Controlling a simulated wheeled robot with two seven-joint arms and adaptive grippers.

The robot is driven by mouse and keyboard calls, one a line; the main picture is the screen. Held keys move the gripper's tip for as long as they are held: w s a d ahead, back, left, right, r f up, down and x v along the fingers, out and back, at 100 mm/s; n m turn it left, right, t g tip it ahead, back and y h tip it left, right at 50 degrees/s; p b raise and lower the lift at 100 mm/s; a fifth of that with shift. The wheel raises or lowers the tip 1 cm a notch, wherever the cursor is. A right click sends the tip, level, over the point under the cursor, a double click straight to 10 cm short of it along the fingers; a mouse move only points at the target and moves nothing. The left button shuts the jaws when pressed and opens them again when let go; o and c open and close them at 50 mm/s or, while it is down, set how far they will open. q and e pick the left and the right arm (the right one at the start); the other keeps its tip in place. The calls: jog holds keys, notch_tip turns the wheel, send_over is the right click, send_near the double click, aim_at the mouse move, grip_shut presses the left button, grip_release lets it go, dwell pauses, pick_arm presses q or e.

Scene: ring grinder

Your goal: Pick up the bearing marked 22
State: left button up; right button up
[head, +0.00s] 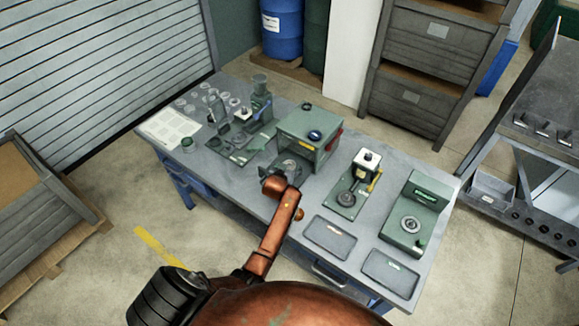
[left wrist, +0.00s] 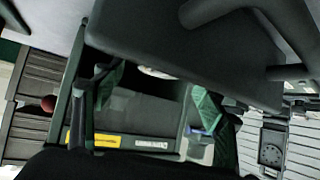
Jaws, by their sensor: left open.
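Several small grey rings (head: 222,96), which look like bearings, lie at the back left of the workbench (head: 225,190). Another ring (head: 411,224) sits on the green device at the right end. Their markings are too small to read, so I cannot tell which is marked 22. My left gripper (head: 288,170) is just in front of the green box-shaped machine (head: 311,137), partly hidden by its own wrist. In the left wrist view, its fingers (left wrist: 150,105) stand apart, with no bearing clearly visible between them. My right gripper is out of view.
A small press (head: 366,165) stands right of the machine. Two dark trays (head: 330,236) lie along the front edge. A taller green device (head: 260,103) and a white sheet (head: 168,130) are on the left. Wooden crates (head: 430,75) stand behind.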

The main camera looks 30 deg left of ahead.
pick_arm(q)
jog(key=shift+x, duration=1.15)
jog(key=shift+c, duration=0.3)
jog(key=c, duration=1.3)
jog(key=shift+c, duration=0.4)
jog(key=shift+r, duration=0.1)
